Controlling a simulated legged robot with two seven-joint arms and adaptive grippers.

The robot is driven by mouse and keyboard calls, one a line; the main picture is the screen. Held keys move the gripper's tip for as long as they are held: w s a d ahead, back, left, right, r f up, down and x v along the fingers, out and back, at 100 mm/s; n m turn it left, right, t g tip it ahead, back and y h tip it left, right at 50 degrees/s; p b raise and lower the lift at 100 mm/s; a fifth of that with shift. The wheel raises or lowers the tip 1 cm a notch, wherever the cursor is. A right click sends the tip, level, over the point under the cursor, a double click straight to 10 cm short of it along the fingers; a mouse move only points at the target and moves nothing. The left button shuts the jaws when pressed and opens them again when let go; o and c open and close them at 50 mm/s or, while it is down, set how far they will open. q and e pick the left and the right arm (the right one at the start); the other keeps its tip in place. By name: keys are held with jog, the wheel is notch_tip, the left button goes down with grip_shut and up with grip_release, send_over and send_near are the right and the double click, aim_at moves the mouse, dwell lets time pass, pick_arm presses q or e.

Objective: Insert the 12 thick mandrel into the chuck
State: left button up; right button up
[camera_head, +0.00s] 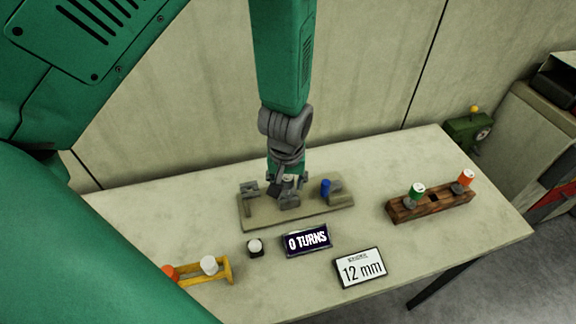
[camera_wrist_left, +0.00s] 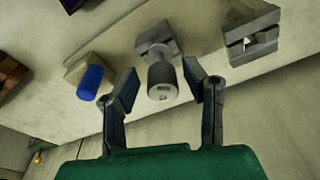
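My left gripper (camera_head: 287,188) is over the middle of a base plate (camera_head: 315,219) on the table. In the left wrist view its two fingers (camera_wrist_left: 160,78) stand apart on either side of a short grey cylinder with a small dark mark on its pale end (camera_wrist_left: 162,80). Gaps show on both sides. The cylinder meets a grey block (camera_wrist_left: 157,40); I cannot tell whether it is a mandrel or part of the chuck. A wooden holder (camera_head: 408,213) carries a green-banded mandrel (camera_head: 417,191) and an orange one (camera_head: 465,178), with an empty hole between. My right gripper is not in view.
The plate also carries a grey bracket (camera_head: 249,190) and a blue peg (camera_head: 325,188). In front are a "0 TURNS" display (camera_head: 307,240), a "12 mm" sign (camera_head: 360,268), a button (camera_head: 255,247) and a yellow spool rack (camera_head: 226,271). A wall stands behind.

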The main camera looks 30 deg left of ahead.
pick_arm(q)
notch_tip(320, 180, up, 8)
jog(key=s, duration=0.1)
jog(key=shift+d, duration=0.4)
jog(key=shift+s+f, duration=0.1)
